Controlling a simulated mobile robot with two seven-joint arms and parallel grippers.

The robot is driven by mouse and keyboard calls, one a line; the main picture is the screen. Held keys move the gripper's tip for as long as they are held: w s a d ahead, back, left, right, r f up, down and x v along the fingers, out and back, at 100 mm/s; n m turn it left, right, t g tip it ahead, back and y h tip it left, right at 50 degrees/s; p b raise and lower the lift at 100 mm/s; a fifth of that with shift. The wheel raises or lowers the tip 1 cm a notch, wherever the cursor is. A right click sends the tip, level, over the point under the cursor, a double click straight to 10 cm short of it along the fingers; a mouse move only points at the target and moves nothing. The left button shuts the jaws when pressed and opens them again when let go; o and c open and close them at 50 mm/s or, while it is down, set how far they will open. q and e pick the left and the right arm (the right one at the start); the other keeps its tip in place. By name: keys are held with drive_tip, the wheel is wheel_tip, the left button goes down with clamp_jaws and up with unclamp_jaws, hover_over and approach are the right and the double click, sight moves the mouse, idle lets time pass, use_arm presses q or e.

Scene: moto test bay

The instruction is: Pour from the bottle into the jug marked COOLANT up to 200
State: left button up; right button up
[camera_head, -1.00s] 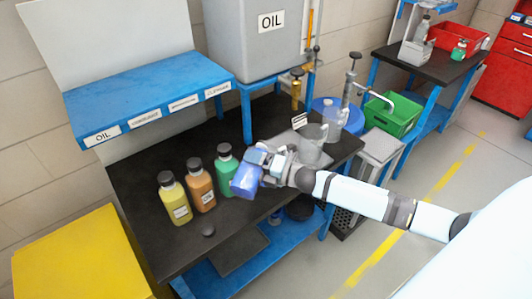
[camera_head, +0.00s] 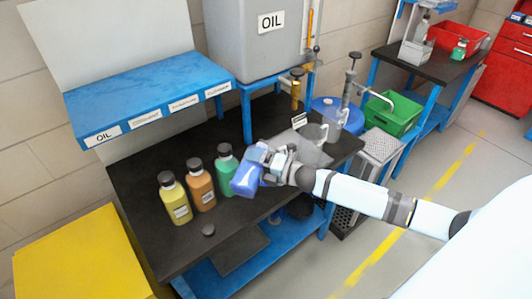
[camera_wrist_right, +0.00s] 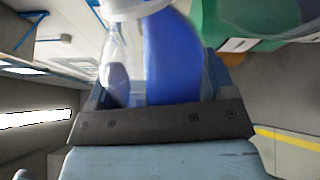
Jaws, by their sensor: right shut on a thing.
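My right gripper (camera_head: 268,164) is shut on a blue bottle (camera_head: 246,181) and holds it above the front of the black bench, beside the green bottle. The blue bottle leans, and it also fills the middle of the right wrist view (camera_wrist_right: 172,60). A clear jug (camera_head: 313,138) stands on a grey tray at the bench's right end, beyond my gripper. A second clear jug (camera_head: 334,117) stands just behind it. I cannot read marks or levels on either jug. A small dark cap (camera_head: 208,230) lies on the bench. My left gripper is not in view.
Yellow (camera_head: 174,200), orange (camera_head: 201,186) and green (camera_head: 226,172) capped bottles stand in a row on the black bench (camera_head: 150,250). A grey OIL tank (camera_head: 250,55) and a blue shelf (camera_head: 150,95) rise behind. The bench's front left is mostly clear.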

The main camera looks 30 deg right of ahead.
drive_tip(key=shift+w+d+r, duration=0.1)
drive_tip(key=shift+r, duration=0.15)
idle(1.0)
drive_tip(key=shift+f+m+p, duration=0.1)
drive_tip(key=shift+m+p, duration=0.35)
drive_tip(key=shift+m, duration=0.15)
idle(2.2)
